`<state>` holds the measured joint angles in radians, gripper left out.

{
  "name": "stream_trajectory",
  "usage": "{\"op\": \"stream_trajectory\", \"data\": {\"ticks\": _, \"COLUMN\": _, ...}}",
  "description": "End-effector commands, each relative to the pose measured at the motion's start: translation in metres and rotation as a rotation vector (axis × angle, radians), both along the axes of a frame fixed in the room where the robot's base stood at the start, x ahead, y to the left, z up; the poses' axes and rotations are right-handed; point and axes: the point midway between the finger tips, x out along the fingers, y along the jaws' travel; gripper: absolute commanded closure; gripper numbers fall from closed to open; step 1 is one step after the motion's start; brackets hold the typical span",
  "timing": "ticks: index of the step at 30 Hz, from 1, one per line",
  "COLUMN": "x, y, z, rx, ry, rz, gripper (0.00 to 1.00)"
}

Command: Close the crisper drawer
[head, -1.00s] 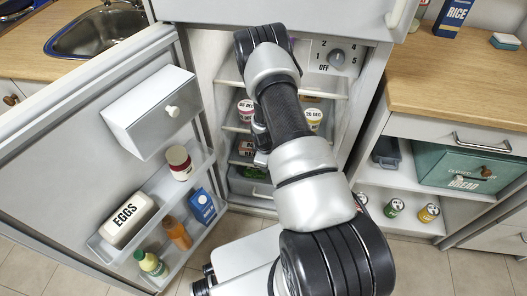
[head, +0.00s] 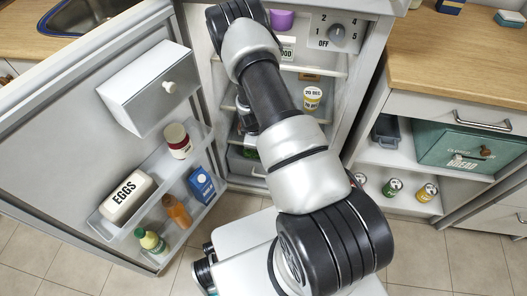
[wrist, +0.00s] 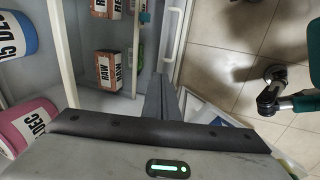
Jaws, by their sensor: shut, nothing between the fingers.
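The crisper drawer (head: 246,162) is low inside the open fridge, partly hidden behind my arm in the head view. The wrist view shows a white bar handle (wrist: 173,38), apparently on the drawer front. How far out the drawer stands I cannot tell. My gripper (wrist: 160,98) shows in the wrist view with its dark fingers together and empty. The fingers point toward the drawer's front area, close to the handle in the picture; contact is not clear. In the head view the fingers are hidden behind my arm.
The open fridge door (head: 60,130) stands at left, with a box with a knob (head: 150,90), an egg carton (head: 127,197) and bottles. Fridge shelves hold tubs (head: 312,98) and boxes (wrist: 108,70). A cabinet with a bread bin (head: 470,150) stands at right. The tiled floor (head: 410,240) in front is clear.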

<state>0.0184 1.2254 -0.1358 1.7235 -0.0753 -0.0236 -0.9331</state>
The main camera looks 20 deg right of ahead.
Motion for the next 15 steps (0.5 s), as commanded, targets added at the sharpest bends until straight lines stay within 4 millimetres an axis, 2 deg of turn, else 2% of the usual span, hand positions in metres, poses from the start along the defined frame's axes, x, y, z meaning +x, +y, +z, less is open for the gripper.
{"op": "stream_trajectory", "data": {"ticks": 1, "x": -0.017, "y": 0.022, "z": -0.035, "rx": -0.037, "ry": 0.031, "rz": 0.108, "gripper": 1.00}}
{"op": "stream_trajectory", "data": {"ticks": 3, "x": -0.036, "y": 0.040, "z": -0.075, "rx": -0.114, "ry": 0.051, "rz": 0.280, "gripper": 1.00}}
{"op": "stream_trajectory", "data": {"ticks": 6, "x": -0.057, "y": 0.049, "z": -0.114, "rx": -0.239, "ry": 0.067, "rz": 0.508, "gripper": 1.00}}
{"op": "stream_trajectory", "data": {"ticks": 9, "x": -0.075, "y": 0.049, "z": -0.144, "rx": -0.377, "ry": 0.081, "rz": 0.730, "gripper": 1.00}}
{"op": "stream_trajectory", "data": {"ticks": 12, "x": -0.086, "y": 0.042, "z": -0.164, "rx": -0.543, "ry": 0.094, "rz": 0.968, "gripper": 1.00}}
{"op": "stream_trajectory", "data": {"ticks": 15, "x": -0.087, "y": 0.033, "z": -0.172, "rx": -0.710, "ry": 0.098, "rz": 1.185, "gripper": 1.00}}
